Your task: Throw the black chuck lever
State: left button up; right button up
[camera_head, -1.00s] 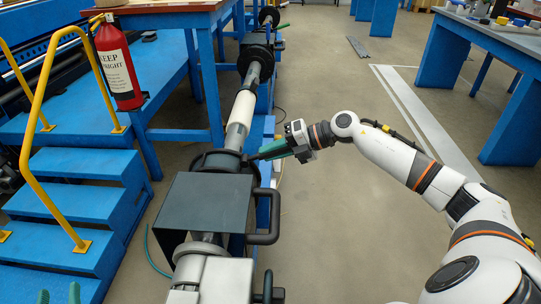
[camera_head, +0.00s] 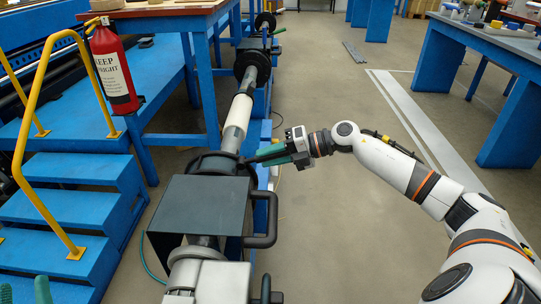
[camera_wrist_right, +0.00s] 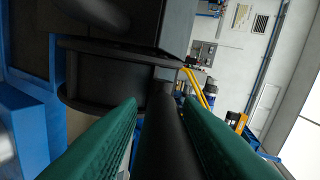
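The chuck (camera_head: 215,163) is a dark round body on the winder's shaft, just beyond a dark grey box-shaped cover. The black chuck lever (camera_wrist_right: 168,135) is a dark rod lying lengthwise between my right gripper's green fingers in the right wrist view. My right gripper (camera_head: 262,157) is at the chuck's right side, with its fingers apart on either side of the lever. Narrow gaps seem to show between rod and fingers. In the head view the fingers mostly hide the lever. My left gripper (camera_head: 22,290) shows only two separated green fingertips at the bottom left corner.
The grey cover (camera_head: 200,207) has a black handle (camera_head: 265,220) on its right, just below my right gripper. A pale sleeve (camera_head: 238,112) sits on the shaft beyond the chuck. Blue steps (camera_head: 70,210) with a yellow rail stand left. The floor right of the winder is clear.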

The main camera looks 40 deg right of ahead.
jog(key=shift+o, duration=0.8)
jog(key=shift+d+r, duration=0.1)
jog(key=shift+d, duration=0.15)
pick_arm(q)
notch_tip(320, 180, down, 8)
jog(key=w+g+y+p, duration=0.2)
jog(key=g, duration=0.4)
jog(key=shift+a, duration=0.4)
pick_arm(e)
jog(key=v, duration=1.1)
jog(key=shift+s+d, duration=0.2)
jog(key=shift+s, duration=0.05)
jog(key=shift+r, duration=0.15)
